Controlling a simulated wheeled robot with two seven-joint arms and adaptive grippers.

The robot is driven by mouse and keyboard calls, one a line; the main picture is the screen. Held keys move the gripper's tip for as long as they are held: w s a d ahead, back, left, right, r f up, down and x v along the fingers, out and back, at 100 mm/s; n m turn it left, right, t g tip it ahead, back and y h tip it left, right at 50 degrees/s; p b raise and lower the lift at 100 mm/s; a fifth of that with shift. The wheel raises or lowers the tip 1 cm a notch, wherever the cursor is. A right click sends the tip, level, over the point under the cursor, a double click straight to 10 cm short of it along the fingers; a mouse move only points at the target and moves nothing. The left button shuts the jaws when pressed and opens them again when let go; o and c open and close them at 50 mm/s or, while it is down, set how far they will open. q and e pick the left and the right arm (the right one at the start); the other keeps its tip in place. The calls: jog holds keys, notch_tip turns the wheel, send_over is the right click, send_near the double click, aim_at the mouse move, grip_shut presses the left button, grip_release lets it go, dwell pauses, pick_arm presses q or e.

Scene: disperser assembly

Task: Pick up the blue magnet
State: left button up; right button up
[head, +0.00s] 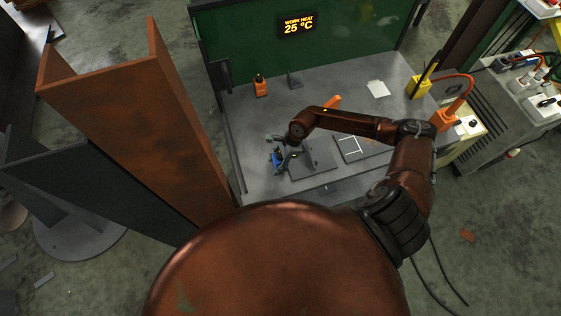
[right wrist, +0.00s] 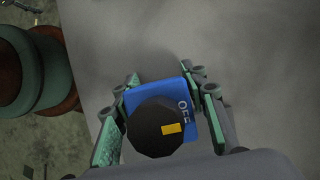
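The blue magnet (right wrist: 158,95) has a round black knob and the word OFF on its face in the right wrist view. It also shows as a small blue shape (head: 276,158) on the left part of the grey table in the head view. My right gripper (right wrist: 161,120) has its green-padded fingers on either side of the magnet, apart from each other. Narrow gaps seem to show between pads and magnet; contact deeper down is hidden. In the head view the right gripper (head: 283,152) is at the magnet. My left gripper is not in view.
The grey table (head: 250,120) also holds a dark plate (head: 314,158), a white-outlined panel (head: 351,147), an orange bottle (head: 260,86) and a white sheet (head: 377,89). A green wall with a temperature display (head: 298,25) stands behind. A rusty beam (head: 140,110) stands left.

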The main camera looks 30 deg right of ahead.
grip_shut()
jog(key=shift+r, duration=0.15)
dwell(0.5)
